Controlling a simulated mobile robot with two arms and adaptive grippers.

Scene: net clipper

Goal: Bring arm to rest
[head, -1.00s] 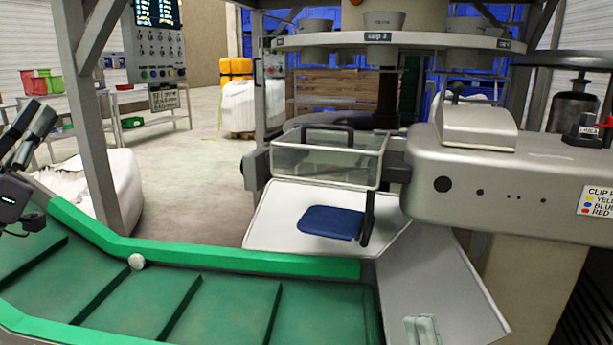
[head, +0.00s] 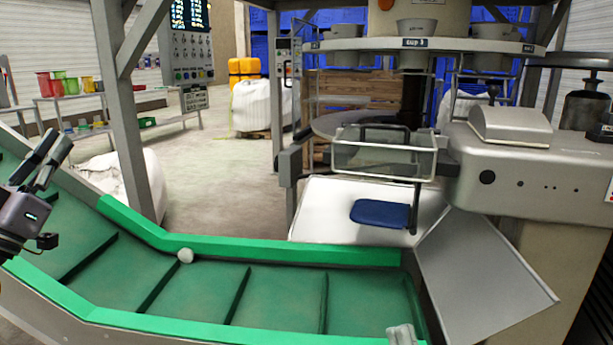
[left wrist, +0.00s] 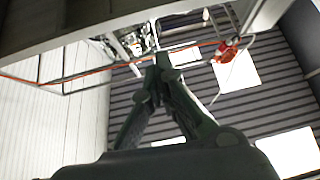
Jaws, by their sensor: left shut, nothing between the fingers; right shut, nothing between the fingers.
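My left gripper (head: 58,145) is at the left edge of the head view, above the green conveyor. It is dark grey, its fingers point up and to the right, and it holds nothing. In the left wrist view its two fingers (left wrist: 162,62) meet at the tips with nothing between them, against a striped ceiling with bright panels.
A green conveyor (head: 200,288) with raised rims crosses the front, with a small white ball (head: 185,256) at its far rim. A clipping machine (head: 540,165), a clear guard (head: 385,160) and a blue pad (head: 380,213) stand at right. A grey post (head: 128,130) rises behind the conveyor.

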